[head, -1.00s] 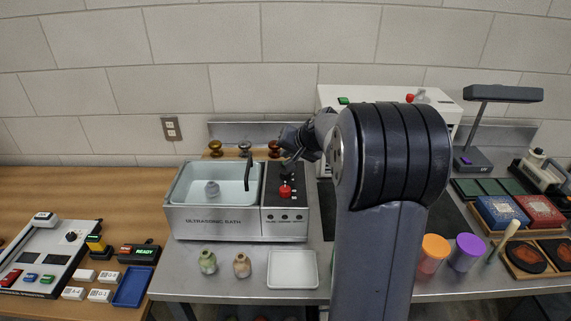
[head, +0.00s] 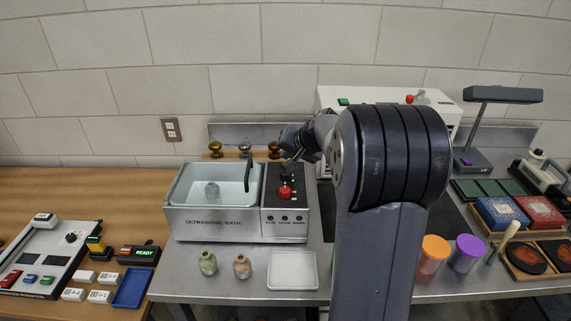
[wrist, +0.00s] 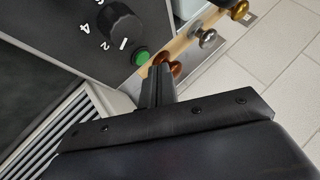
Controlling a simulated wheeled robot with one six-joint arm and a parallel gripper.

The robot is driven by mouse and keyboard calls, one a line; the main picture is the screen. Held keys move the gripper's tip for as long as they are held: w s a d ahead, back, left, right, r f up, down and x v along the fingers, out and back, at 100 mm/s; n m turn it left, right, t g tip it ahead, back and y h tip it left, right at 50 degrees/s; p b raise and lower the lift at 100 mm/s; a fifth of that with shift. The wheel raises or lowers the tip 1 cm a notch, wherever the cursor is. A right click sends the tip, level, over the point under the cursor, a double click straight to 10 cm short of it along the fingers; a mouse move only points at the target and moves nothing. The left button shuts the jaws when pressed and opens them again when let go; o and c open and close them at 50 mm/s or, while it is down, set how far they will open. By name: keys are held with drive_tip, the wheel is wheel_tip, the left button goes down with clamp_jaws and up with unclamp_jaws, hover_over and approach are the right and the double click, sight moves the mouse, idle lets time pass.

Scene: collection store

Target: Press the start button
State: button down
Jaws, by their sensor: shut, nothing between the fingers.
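The ultrasonic bath (head: 215,225) stands on the metal bench, with a dark control panel at its right. In the wrist view a green button (wrist: 141,57) sits near the panel's edge, beside a black dial (wrist: 119,24) marked with numbers. My gripper (wrist: 160,72) is shut and empty, its fingertips just beside the green button; I cannot tell whether they touch anything. In the head view my gripper (head: 288,166) is over the back of the panel, and the green button is hidden there. A red button (head: 285,192) shows lower on the same panel.
Gold (head: 215,149), silver (head: 245,149) and bronze knobs stand behind the bath; the bronze knob (wrist: 172,69) is close behind my fingertips. A white machine (head: 455,112) stands to the right. A white tray (head: 292,286) and two small vases lie in front.

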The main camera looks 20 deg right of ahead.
drive_tip(key=shift+f, duration=0.1)
idle(0.6)
drive_tip(key=shift+f+b, duration=0.35)
drive_tip(key=shift+b, duration=0.25)
drive_tip(key=shift+f+b, duration=0.4)
drive_tip(key=shift+b, duration=0.05)
idle(0.4)
drive_tip(key=shift+r, duration=0.15)
drive_tip(key=shift+r+p, duration=0.5)
drive_tip(key=shift+r, duration=0.2)
drive_tip(key=shift+r+p, duration=1.75)
drive_tip(key=shift+r, duration=0.7)
drive_tip(key=shift+r, duration=0.1)
